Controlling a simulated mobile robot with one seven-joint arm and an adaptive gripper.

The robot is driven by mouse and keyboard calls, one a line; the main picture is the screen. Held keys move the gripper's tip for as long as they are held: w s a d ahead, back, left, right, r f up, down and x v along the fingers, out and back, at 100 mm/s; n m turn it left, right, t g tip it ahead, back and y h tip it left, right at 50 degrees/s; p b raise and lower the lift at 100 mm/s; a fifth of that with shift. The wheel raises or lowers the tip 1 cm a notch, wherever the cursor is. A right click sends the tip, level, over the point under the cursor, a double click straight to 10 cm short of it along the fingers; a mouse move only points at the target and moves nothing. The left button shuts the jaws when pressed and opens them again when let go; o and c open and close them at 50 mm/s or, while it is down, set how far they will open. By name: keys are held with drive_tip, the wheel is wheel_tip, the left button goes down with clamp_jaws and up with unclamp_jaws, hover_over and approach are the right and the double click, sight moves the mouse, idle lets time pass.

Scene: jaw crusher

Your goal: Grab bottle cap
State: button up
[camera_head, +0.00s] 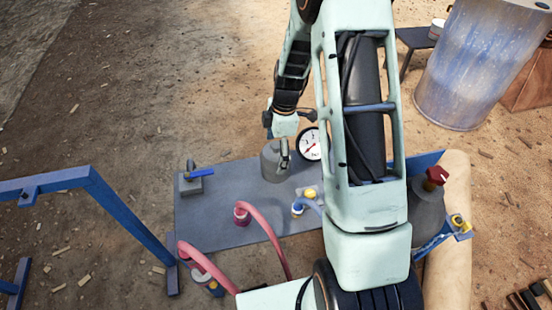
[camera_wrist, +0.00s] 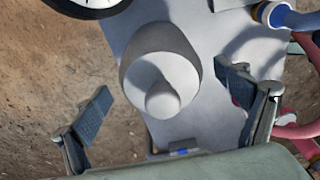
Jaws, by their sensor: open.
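A grey bottle (camera_head: 271,163) stands on the grey table, below my gripper in the head view. In the wrist view the same bottle (camera_wrist: 140,45) is seen from above, with its paler, rounded cap (camera_wrist: 163,101) pointing toward the camera. My gripper (camera_wrist: 166,92) is open and empty. Its two dark finger pads are spread to the left and right of the cap, apart from it. In the head view my gripper (camera_head: 284,150) is partly lost against the bottle, and the cap cannot be made out.
The grey table (camera_head: 215,222) also holds a dial gauge (camera_head: 310,144) close behind the bottle, a blue-handled valve (camera_head: 194,180), a pink hose (camera_head: 262,226) and a blue-collared fitting (camera_head: 298,208). A grey tank with a red knob (camera_head: 437,176) stands right. A blue frame (camera_head: 128,215) is at left.

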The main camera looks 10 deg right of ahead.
wheel_tip(320, 180, down, 4)
drive_tip(key=shift+s+f, duration=0.1)
drive_tip(key=shift+f, duration=0.1)
drive_tip(key=shift+c, duration=0.5)
drive_tip(key=c, duration=1.4)
drive_tip(key=shift+r, duration=0.1)
